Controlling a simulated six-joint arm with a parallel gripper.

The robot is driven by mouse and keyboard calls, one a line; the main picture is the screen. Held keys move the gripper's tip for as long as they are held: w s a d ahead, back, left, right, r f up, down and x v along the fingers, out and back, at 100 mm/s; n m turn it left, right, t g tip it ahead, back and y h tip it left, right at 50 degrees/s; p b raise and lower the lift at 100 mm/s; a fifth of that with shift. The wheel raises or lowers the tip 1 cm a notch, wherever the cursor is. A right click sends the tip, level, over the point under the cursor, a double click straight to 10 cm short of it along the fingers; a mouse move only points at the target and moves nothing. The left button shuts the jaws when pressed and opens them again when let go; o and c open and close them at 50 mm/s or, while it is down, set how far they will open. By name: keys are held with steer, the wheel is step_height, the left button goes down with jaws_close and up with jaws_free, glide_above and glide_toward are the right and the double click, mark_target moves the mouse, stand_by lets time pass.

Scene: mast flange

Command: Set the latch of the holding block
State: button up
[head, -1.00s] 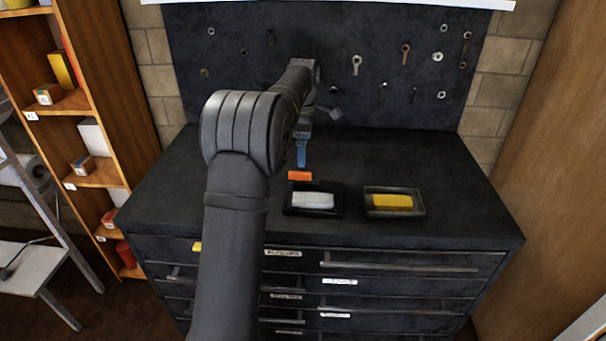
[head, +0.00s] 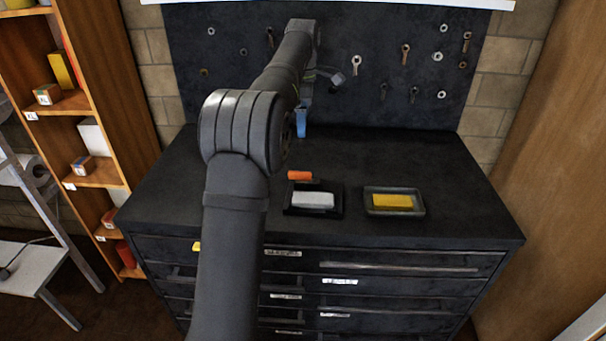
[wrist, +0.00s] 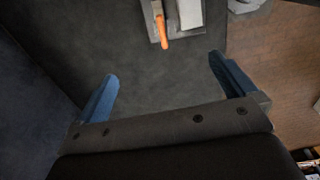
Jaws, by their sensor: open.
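The holding block (head: 291,211) is a dark, low block on the cabinet top, with a white-grey piece (head: 312,200) lying in it. The orange latch (head: 299,175) is at its back left edge. In the wrist view the latch handle (wrist: 163,28) lies beside the white piece (wrist: 189,14), at the top of the picture. My gripper (wrist: 162,68) is open and empty, its blue fingers spread over bare cabinet top, apart from the latch. In the head view a blue finger (head: 301,122) shows above and behind the block; my arm hides the rest.
A grey tray (head: 420,208) with a yellow block (head: 392,202) stands right of the holding block. The dark pegboard (head: 330,60) with hanging tools rises behind, close to my wrist. The cabinet top (head: 440,165) is clear at the right and back.

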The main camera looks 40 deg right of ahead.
steer(key=shift+r, duration=0.5)
steer(key=shift+c, duration=0.4)
steer(key=shift+c, duration=1)
steer(key=m+t+h, duration=0.3)
steer(key=m, duration=1.5)
glide_toward(300, 172)
steer(key=shift+m, duration=0.3)
steer(key=x, duration=0.9)
steer(key=shift+f, duration=0.1)
